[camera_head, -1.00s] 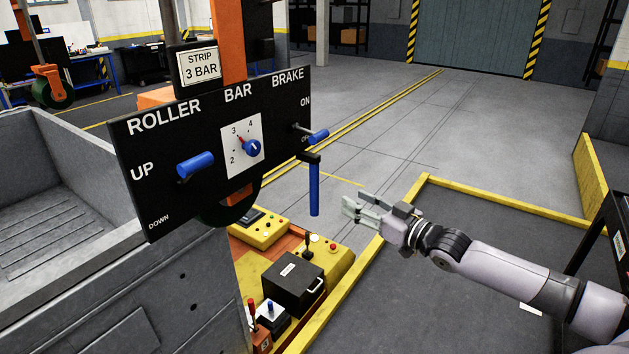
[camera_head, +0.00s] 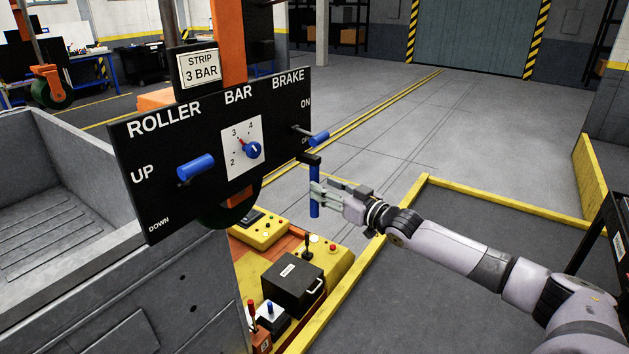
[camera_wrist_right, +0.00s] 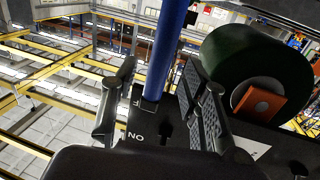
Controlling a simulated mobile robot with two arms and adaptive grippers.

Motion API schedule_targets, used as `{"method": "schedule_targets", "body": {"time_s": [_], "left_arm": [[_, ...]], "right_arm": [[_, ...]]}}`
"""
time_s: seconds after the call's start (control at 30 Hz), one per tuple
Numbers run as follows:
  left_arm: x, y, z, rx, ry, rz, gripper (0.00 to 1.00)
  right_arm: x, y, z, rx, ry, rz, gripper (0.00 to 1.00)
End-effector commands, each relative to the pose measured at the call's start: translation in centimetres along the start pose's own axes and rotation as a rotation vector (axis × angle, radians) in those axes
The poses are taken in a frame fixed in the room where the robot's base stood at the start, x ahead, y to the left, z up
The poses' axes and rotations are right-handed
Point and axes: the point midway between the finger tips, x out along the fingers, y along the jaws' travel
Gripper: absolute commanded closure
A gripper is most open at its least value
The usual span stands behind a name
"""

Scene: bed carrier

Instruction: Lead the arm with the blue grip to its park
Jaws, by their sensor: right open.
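The blue grip (camera_head: 314,202) hangs upright as a long blue bar below a short black bracket (camera_head: 309,157) at the right edge of the black control panel (camera_head: 222,122). My right gripper (camera_head: 316,194) is at the grip's lower half, with its fingers reaching the bar. In the right wrist view the blue grip (camera_wrist_right: 166,48) stands between the two open fingers of the right gripper (camera_wrist_right: 160,105). The fingers are not closed on it. My left gripper is not in view.
The panel carries a blue roller lever (camera_head: 196,166), a blue bar knob (camera_head: 253,149) and a blue brake lever (camera_head: 318,137). A black box (camera_head: 292,283) and a yellow control box (camera_head: 262,229) sit below. A grey bin (camera_head: 70,210) stands left. Open floor lies behind.

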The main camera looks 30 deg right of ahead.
Motion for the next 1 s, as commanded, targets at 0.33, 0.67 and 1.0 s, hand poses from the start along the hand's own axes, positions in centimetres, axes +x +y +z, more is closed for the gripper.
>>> {"method": "schedule_targets", "body": {"time_s": [0.33,0.67,1.0], "left_arm": [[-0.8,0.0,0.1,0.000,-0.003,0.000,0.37],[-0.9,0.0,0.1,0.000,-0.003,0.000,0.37],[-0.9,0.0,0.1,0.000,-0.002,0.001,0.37]], "right_arm": [[3.7,0.0,-0.2,0.002,0.003,0.000,0.59],[4.7,-0.1,-0.1,-0.002,0.000,-0.001,0.59],[4.7,-0.1,-0.1,-0.001,0.000,-0.001,0.69]]}}
